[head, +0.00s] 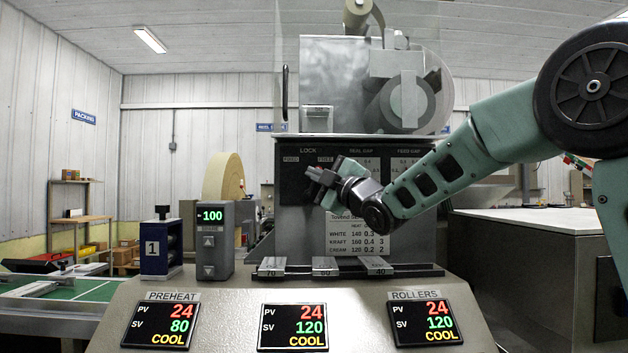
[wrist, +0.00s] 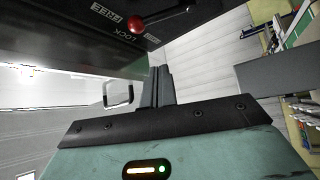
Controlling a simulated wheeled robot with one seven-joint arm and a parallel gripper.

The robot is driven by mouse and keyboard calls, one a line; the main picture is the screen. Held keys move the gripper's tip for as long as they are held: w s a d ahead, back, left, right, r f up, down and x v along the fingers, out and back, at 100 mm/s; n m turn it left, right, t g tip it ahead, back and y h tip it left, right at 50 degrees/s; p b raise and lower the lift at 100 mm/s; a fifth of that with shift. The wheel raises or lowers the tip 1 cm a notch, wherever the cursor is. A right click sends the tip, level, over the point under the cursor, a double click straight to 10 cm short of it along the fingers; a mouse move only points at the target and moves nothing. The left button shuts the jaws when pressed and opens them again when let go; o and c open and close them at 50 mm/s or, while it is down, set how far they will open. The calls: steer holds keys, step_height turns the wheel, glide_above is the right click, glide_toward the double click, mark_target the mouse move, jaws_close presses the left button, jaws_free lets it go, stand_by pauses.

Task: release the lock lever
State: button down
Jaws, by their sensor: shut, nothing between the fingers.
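In the head view my gripper and wrist cover the area below the LOCK label (head: 308,150), and I cannot make out the lever there. My gripper (head: 311,172) is in front of the panel, just below the FREE label. In the wrist view its fingers (wrist: 159,88) are together and empty. They appear apart from the knob, though I cannot tell the exact gap.
Three displays (head: 293,326) line the front console. A grey cabinet (head: 530,270) stands right.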

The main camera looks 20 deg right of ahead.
steer(key=b+v, duration=0.1)
steer(key=v, duration=0.7)
steer(key=shift+s+d, duration=0.3)
steer(key=shift+d, duration=0.05)
